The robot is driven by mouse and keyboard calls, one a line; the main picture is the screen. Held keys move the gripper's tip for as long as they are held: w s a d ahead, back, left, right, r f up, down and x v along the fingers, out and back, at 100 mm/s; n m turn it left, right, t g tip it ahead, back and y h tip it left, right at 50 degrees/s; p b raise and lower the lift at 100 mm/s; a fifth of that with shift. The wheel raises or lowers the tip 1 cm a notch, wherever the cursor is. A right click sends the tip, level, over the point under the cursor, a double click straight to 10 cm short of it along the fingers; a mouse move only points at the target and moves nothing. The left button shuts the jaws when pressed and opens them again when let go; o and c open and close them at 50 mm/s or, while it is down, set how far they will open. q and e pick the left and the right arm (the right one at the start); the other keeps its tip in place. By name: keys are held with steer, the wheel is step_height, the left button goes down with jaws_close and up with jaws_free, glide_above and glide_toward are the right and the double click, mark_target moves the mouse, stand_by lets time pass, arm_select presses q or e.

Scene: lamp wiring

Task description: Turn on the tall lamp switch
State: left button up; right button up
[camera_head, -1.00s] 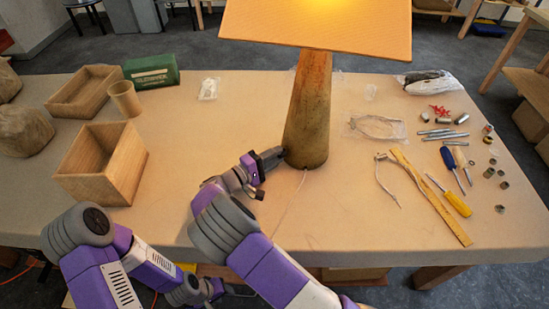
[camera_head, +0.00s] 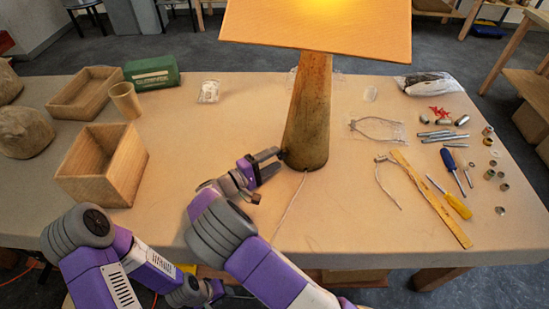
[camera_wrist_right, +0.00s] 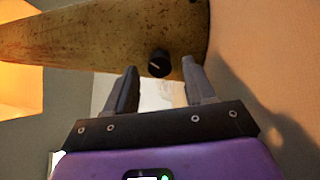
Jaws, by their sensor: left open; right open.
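The tall lamp stands upright on the table, with a brown tapered body (camera_head: 309,112) and a wide orange shade (camera_head: 320,28) that glows bright yellow at the top. Its switch, a small black knob (camera_wrist_right: 159,63), sticks out of the lower body in the right wrist view. My right gripper (camera_head: 277,160) is at the left of the lamp's base. Its two fingers (camera_wrist_right: 160,88) are open, one on each side below the knob, with a gap between them and nothing held. My left gripper (camera_head: 213,291) is low at the front, below the table edge, partly hidden by my arms.
A thin cord (camera_head: 290,205) runs from the lamp base to the table's front edge. A wooden box (camera_head: 115,178) and a cup (camera_head: 126,100) stand at left. A ruler (camera_head: 432,198), screwdrivers and small metal parts lie at right.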

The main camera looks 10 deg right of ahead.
steer(key=v, duration=0.6)
steer(key=shift+a+p, duration=0.15)
steer(key=shift+p, duration=0.25)
steer(key=shift+s, duration=0.1)
steer(key=shift+f, duration=0.1)
